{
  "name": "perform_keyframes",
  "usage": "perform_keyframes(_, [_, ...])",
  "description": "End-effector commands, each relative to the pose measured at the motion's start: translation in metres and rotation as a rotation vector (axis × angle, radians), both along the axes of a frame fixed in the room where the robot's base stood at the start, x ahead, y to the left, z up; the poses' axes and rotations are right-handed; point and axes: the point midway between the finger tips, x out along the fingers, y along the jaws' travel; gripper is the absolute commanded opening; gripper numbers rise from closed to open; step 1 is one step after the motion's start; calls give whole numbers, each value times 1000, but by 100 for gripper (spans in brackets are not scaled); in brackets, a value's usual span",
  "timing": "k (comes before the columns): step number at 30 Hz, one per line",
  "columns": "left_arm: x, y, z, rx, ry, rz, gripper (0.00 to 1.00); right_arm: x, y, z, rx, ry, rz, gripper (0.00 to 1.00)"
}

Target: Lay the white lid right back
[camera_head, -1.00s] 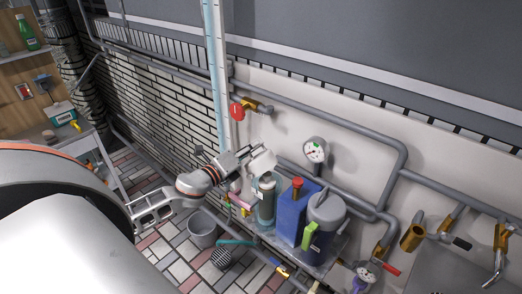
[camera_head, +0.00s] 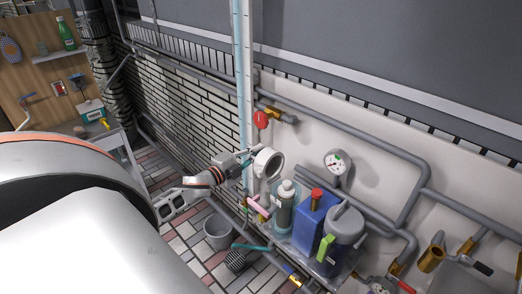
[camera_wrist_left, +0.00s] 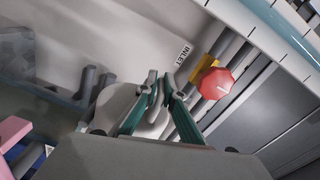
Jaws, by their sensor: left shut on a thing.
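The white lid (camera_head: 269,163) is in my left gripper (camera_head: 254,157), in the air in front of the pale wall. It is tipped up, and its round, ring-like face shows in the head view. In the left wrist view, the fingers (camera_wrist_left: 158,92) are closed on the edge of the lid (camera_wrist_left: 113,106), partly hidden by the fingers and gripper body. Below and right of the lid stands a clear canister (camera_head: 274,217) with a grey, white-topped bottle (camera_head: 285,205) in it. Lid and canister are apart. My right gripper is not in view.
A blue container (camera_head: 312,228) and a grey jug with a green handle (camera_head: 346,226) stand beside the canister. A pressure gauge (camera_head: 337,162), a red valve (camera_head: 261,120) and grey pipes line the wall. A bucket (camera_head: 217,233) stands on the tiled floor.

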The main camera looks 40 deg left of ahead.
Motion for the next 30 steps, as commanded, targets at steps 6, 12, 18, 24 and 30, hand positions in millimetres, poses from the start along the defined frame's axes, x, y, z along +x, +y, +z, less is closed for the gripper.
perform_keyframes(6, [2, 7, -4, -89, 1, -1, 0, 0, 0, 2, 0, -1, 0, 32])
perform_keyframes(12, [2, 9, -7, -124, 2, 0, 0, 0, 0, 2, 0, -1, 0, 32])
perform_keyframes(18, [2, 10, -7, -130, 3, 0, 0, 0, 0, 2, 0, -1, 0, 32])
perform_keyframes(24, [2, 10, -7, -129, 3, 1, 0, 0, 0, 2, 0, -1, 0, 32])
perform_keyframes(30, [2, 10, -8, -127, 5, 1, 23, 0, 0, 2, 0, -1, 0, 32])
